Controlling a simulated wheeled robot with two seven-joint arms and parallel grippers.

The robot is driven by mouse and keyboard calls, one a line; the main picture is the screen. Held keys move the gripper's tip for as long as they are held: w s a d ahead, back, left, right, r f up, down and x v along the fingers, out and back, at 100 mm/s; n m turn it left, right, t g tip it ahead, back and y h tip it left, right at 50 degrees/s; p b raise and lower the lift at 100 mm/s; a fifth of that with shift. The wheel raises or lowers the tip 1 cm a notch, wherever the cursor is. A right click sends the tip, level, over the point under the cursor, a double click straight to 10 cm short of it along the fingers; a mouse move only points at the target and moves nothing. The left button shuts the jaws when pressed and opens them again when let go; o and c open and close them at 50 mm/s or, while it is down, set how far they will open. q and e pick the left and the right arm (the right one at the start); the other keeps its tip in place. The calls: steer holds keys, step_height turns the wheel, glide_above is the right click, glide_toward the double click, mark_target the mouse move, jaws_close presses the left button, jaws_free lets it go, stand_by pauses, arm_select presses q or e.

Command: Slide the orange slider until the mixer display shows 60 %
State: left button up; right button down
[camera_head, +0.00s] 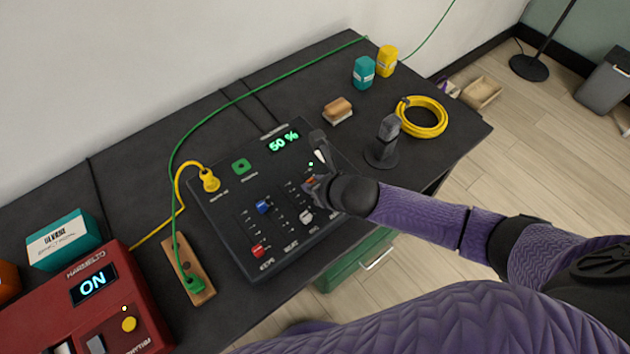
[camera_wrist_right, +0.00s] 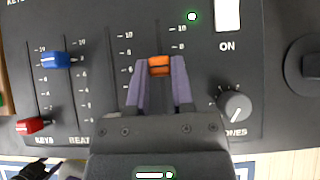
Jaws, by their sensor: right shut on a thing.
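The black mixer (camera_head: 292,243) lies on the dark table, and its green display (camera_head: 284,141) reads 50 %. My right gripper (camera_head: 312,182) is over the mixer's right part and hides much of the orange slider in the head view. In the right wrist view the orange slider (camera_wrist_right: 159,66) sits between the fingertips of my right gripper (camera_wrist_right: 159,72), one finger on each side, shut on it. The slider is in the upper part of its track, whose lower end is hidden by the gripper. My left gripper does not show.
Blue (camera_wrist_right: 55,60) and red (camera_wrist_right: 31,125) sliders stand left of the orange one. A grey knob (camera_wrist_right: 236,105) and a white switch (camera_wrist_right: 228,14) are to its right. A microphone (camera_head: 386,141) stands right of the mixer; a yellow plug (camera_head: 209,181) sits at its left edge.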

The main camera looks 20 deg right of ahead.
stand_by(0.4)
steer(key=shift+w+a+r, duration=0.1)
steer(key=shift+w, duration=0.45)
steer(key=shift+c, duration=2.4)
jaws_free()
steer(key=p+v, duration=0.5)
steer(key=v, duration=0.4)
steer(key=shift+s+r, duration=0.25)
steer(key=shift+s, duration=0.1)
